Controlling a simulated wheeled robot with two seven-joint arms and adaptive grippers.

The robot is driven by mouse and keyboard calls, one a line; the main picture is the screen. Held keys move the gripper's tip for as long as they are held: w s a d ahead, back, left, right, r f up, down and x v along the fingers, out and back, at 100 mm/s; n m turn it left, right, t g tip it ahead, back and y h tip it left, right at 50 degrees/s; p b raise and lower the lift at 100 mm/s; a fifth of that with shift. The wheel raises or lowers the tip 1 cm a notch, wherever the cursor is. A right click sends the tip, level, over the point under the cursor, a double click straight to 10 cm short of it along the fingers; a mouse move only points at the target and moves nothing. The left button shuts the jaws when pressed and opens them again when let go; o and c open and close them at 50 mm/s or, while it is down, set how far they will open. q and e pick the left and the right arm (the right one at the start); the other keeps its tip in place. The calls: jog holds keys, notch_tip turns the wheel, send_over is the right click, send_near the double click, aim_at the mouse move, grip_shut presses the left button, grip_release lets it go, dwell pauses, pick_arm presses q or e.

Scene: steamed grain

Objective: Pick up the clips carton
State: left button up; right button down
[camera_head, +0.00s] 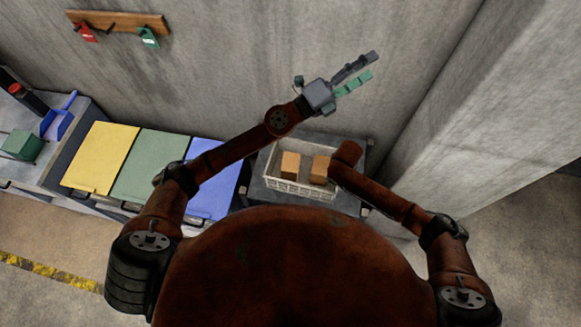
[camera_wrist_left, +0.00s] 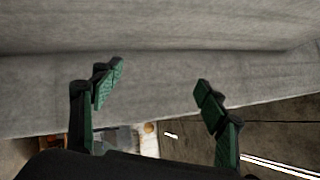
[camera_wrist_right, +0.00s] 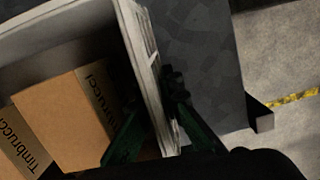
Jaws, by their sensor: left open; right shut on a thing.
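Two brown cartons, the left one (camera_head: 290,165) and the right one (camera_head: 320,169), stand in a white crate (camera_head: 300,190). Labels reading "Timbrucci" show on the cartons in the right wrist view (camera_wrist_right: 65,120); I cannot tell which one holds clips. My right gripper (camera_wrist_right: 152,100) is shut on the crate's wall, one finger inside beside a carton and one outside. In the head view it is hidden under my right wrist. My left gripper (camera_head: 371,65) is open and empty, raised well away from the crate near the wall.
The crate stands on a dark grey stand (camera_head: 352,146) in a corner of concrete walls. Yellow (camera_head: 100,158), green (camera_head: 150,165) and blue (camera_head: 212,185) panels lie to its left. Further left is a bench with a blue scoop (camera_head: 60,117). A wooden hook rail (camera_head: 118,22) hangs above.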

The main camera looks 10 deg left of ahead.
pick_arm(q)
jog(key=w+a+f+n+t+y, duration=0.3)
jog(key=w+a+n+t+y, duration=0.45)
jog(key=n, duration=0.75)
jog(key=a+f+n+g+y, duration=0.3)
jog(key=a+f+n+y, duration=0.3)
jog(key=a+f+y, duration=0.1)
jog(key=n+g+y, duration=0.2)
jog(key=n+g, duration=0.8)
jog(key=g, duration=0.3)
send_near(289, 164)
jog(key=x, duration=0.5)
jog(key=shift+w+d+f, duration=0.1)
jog(key=shift+w+f, duration=0.05)
jog(key=shift+f, duration=0.05)
jog(key=x, duration=0.5)
jog(key=shift+f, duration=0.15)
jog(key=shift+x, duration=3.15)
jog(key=shift+w, duration=0.15)
jog(key=shift+c, duration=0.5)
jog(key=c, duration=1.4)
